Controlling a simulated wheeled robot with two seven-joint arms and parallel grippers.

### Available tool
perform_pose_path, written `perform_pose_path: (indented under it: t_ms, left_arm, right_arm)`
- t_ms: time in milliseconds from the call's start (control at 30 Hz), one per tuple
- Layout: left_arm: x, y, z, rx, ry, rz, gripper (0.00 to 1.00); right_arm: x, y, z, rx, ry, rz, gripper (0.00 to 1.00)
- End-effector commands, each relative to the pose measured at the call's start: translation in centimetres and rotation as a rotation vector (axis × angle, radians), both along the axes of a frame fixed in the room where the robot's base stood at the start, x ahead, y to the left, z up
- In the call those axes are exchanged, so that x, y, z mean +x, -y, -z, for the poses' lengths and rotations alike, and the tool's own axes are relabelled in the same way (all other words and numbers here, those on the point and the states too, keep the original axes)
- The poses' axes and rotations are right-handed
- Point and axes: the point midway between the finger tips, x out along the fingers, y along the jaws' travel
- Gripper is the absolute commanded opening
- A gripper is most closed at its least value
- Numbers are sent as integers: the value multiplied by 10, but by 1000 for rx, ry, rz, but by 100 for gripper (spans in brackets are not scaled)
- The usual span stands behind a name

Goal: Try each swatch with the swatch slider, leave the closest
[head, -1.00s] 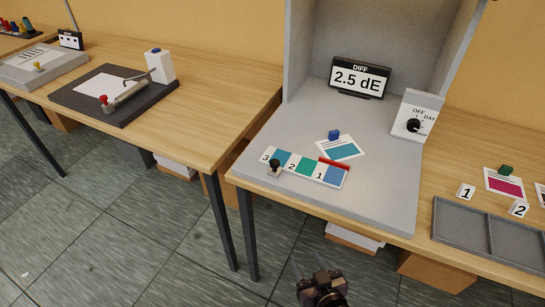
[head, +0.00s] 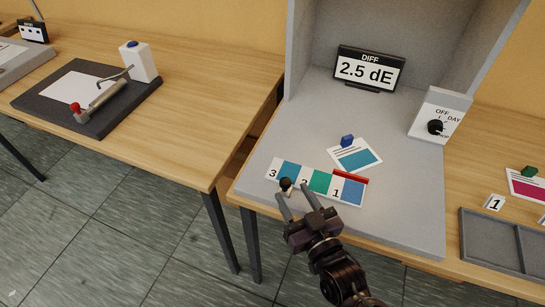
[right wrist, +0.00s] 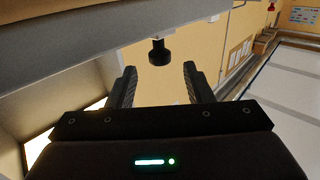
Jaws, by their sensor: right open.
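The swatch slider (head: 320,182) is a white strip in the grey viewing booth, with blue, green and blue patches marked 3, 2 and 1. Its black knob (head: 286,184) stands at the end marked 3. A red bar (head: 350,177) lies at its other end. A card with a teal patch (head: 360,159) lies behind the strip. The display (head: 370,71) reads 2.5 dE. My right gripper (head: 296,193) is open at the knob; in the right wrist view the knob (right wrist: 159,52) appears between and beyond the fingertips. The gripper hides part of the 2. My left gripper is not in view.
A dial box (head: 438,117) stands at the booth's right. A divided grey tray (head: 490,240) and a magenta card (head: 527,186) lie on the table further right. A dark pad with a lever tool (head: 100,100) is on the left table. The booth floor left of the strip is clear.

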Motion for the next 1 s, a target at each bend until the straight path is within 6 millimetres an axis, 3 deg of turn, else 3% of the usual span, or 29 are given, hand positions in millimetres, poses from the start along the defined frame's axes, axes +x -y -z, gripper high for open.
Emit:
perform_pose_path:
  t_ms: [167,400,600,733,867,1000]
  left_arm:
    - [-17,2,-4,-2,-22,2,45]
    - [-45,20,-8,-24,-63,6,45]
    - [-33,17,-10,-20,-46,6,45]
    - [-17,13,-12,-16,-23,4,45]
    - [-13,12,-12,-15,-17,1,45]
    - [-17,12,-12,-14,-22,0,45]
  right_arm:
    - [20,-10,-2,1,2,1,46]
    - [53,-27,-1,1,0,0,46]
    - [67,-34,0,0,-1,0,46]
    - [68,-35,1,-1,-2,-1,46]
    - [68,-34,1,0,-1,0,46]
    - [68,-34,1,0,-1,0,29]
